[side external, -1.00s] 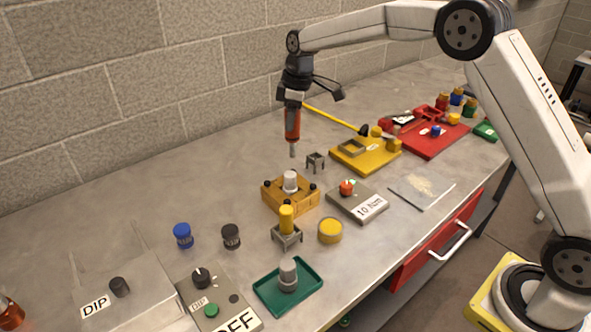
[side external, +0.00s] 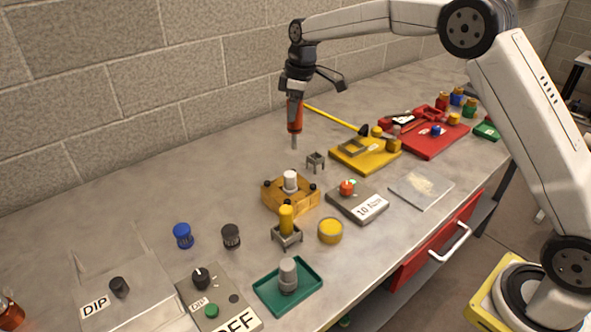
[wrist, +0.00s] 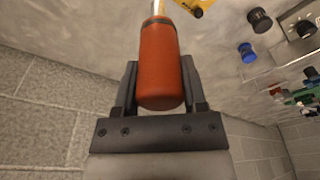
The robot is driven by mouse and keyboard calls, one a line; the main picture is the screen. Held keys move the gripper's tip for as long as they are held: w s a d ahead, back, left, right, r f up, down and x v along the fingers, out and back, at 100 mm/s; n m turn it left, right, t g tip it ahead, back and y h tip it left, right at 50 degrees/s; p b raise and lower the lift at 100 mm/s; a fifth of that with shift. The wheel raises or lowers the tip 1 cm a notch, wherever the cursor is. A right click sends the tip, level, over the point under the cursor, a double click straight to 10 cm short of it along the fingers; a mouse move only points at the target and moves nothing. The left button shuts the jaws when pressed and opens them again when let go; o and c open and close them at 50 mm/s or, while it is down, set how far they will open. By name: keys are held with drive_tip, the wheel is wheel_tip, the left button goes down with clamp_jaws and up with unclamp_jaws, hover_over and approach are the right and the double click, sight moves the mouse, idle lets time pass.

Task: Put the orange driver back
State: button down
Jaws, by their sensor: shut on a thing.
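The orange driver (side external: 294,115) hangs upright with its grey tip down, in the air above the bench. My gripper (side external: 293,98) is shut on its upper end. In the wrist view the orange driver (wrist: 162,65) fills the space between the two dark fingers of my gripper (wrist: 161,88). A small grey four-legged stand (side external: 315,160) stands empty on the bench, to the right of and below the driver tip. I cannot tell from the pictures whether that stand is the driver's own holder.
An orange-brown fixture (side external: 291,196) with a white cylinder stands below the driver. A yellow tray (side external: 345,158) and a red tray (side external: 425,150) lie to the right. A grey "10 Ncm" block (side external: 357,203) and a green tray (side external: 262,287) are nearer. The block wall (side external: 150,90) is close behind.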

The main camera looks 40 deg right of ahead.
drive_tip(key=w+d+f+m, duration=0.2)
drive_tip(key=d+f+m, duration=0.2)
drive_tip(key=d+f, duration=0.4)
drive_tip(key=shift+d+h, duration=0.3)
drive_tip(key=shift+d, duration=0.45)
drive_tip(key=shift+w+f, duration=0.1)
drive_tip(key=shift+f, duration=0.15)
drive_tip(key=shift+f, duration=1.85)
drive_tip(key=shift+f, duration=0.15)
drive_tip(key=shift+c, duration=0.7)
unclamp_jaws()
wheel_tip(320, 180, up, 12)
drive_tip(key=s, duration=0.1)
drive_tip(key=shift+s+d, duration=0.35)
drive_tip(key=shift+s, duration=0.05)
